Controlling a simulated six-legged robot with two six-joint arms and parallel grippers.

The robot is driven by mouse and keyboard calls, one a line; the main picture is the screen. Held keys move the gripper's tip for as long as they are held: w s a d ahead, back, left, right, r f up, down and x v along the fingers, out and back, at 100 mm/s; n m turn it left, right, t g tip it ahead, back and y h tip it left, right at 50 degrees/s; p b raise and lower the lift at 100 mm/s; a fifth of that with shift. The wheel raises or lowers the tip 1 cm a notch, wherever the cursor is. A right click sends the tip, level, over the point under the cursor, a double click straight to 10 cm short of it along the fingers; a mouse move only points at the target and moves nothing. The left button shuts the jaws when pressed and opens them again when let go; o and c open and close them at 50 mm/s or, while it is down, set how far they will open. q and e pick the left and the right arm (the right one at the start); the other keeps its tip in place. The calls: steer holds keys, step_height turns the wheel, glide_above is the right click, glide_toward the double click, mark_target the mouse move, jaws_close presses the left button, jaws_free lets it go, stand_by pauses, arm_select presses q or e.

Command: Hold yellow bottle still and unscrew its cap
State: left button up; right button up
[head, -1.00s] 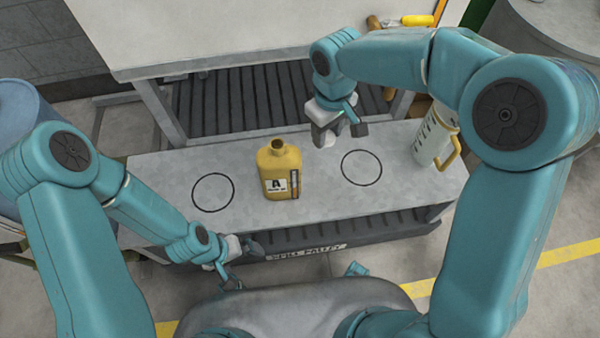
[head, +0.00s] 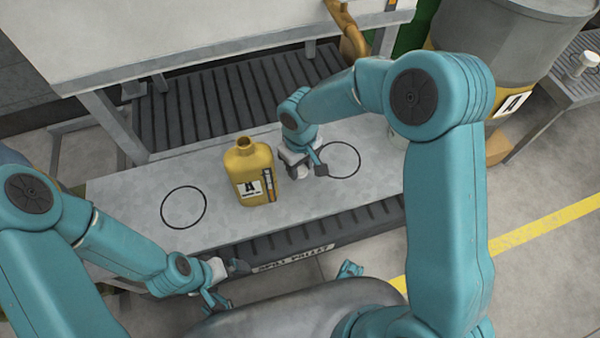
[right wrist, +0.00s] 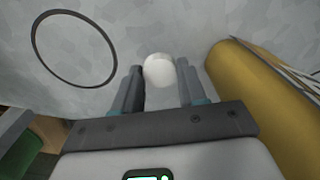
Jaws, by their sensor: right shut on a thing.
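The yellow bottle (head: 248,180) stands upright on the grey bench, its neck open and bare on top. It also shows at the right of the right wrist view (right wrist: 262,110). My right gripper (head: 307,167) is just right of the bottle, low over the bench, apart from it. In the right wrist view a round white cap (right wrist: 159,70) sits between its fingers, and the gripper is shut on it. My left gripper (head: 226,282) is in front of the bench's front edge, away from the bottle, its fingers spread and empty.
The bench top (head: 130,205) has a black ring (head: 184,207) left of the bottle and another ring (head: 354,150) right of my right gripper. A spill pallet (head: 320,240) lies along the front. A grey drum (head: 500,45) stands at back right.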

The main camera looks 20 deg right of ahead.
mark_target(300, 169)
step_height(300, 169, down, 3)
steer(key=shift+f+b, duration=0.15)
steer(key=shift+b, duration=0.25)
steer(key=shift+f, duration=0.15)
steer(key=o, duration=1.2)
steer(key=shift+c, duration=0.2)
steer(key=shift+r, duration=0.3)
step_height(300, 169, up, 12)
steer(key=p, duration=0.4)
steer(key=shift+p, duration=0.4)
